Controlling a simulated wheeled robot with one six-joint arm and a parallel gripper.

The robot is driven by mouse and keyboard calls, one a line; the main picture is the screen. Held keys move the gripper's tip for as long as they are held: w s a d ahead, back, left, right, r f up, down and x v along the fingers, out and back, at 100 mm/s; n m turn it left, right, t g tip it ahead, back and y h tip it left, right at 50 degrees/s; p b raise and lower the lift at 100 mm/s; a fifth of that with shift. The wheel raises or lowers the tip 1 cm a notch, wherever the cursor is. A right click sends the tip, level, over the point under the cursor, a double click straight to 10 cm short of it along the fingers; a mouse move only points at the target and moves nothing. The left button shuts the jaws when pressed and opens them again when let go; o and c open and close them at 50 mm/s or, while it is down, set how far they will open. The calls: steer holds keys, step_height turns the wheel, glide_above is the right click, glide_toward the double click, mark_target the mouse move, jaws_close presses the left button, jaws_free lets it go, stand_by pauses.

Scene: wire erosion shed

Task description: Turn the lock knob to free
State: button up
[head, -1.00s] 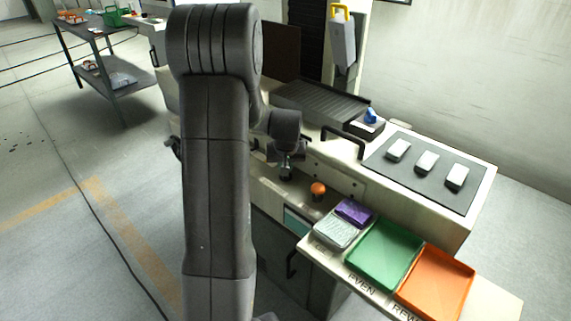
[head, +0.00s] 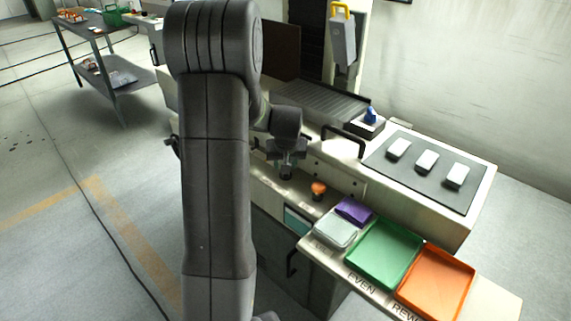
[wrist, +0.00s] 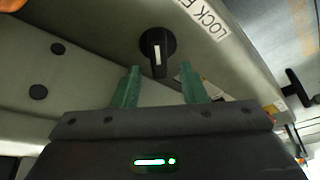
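The lock knob (wrist: 157,46) is a black round knob with a raised grip bar and a white line on it, on a pale panel in the wrist view. The white line points roughly up and down in the picture. A white label (wrist: 207,20) beside it starts with "LOCK"; the rest is cut off. My gripper (wrist: 160,84) has two green fingers spread apart with nothing between them. In the head view my gripper (head: 287,172) hangs over the machine's front ledge; the knob cannot be made out there.
An orange knob (head: 318,188) stands on the ledge right of my gripper. A black bar handle (head: 343,140) juts from the machine. A black lever (wrist: 298,88) shows at the right.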

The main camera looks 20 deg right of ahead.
steer(key=v, duration=1.3)
steer(key=shift+s, duration=0.15)
steer(key=x, duration=1.4)
steer(key=shift+r, duration=0.1)
steer(key=shift+r, duration=0.1)
